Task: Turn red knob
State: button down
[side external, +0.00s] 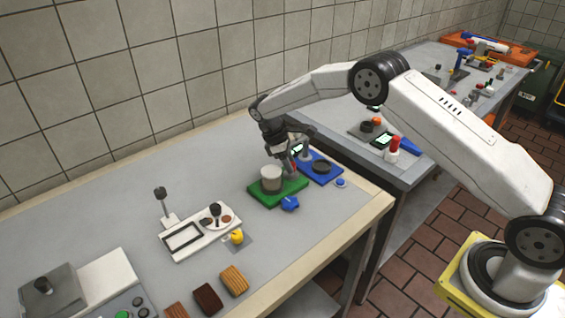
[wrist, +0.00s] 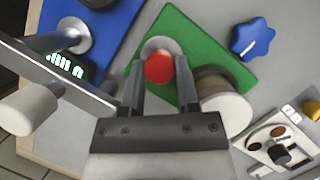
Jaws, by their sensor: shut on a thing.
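The red knob (wrist: 159,68) shows in the wrist view above the green base plate (wrist: 207,46). My gripper (wrist: 160,85) is at the knob, with one finger on each side of it, shut on it. In the side external view my gripper (side external: 287,160) reaches down at the back of the green plate (side external: 277,190). The knob is mostly hidden there; only a small bit of red shows by the fingers. A white and grey cylinder (side external: 271,177) stands on the green plate, just beside my gripper.
A blue base (side external: 325,172) with a lit display stands close behind the green plate. A blue star-shaped knob (side external: 290,203) is at the green plate's front. A white tray unit (side external: 200,234) and wooden-looking blocks (side external: 234,280) lie left. The table's front right is clear.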

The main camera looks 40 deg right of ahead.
dwell(0.3)
jog(key=shift+c, duration=1.7)
grip_release()
jog(key=shift+w+r, duration=0.1)
jog(key=v, duration=0.8)
jog(key=shift+a, duration=0.1)
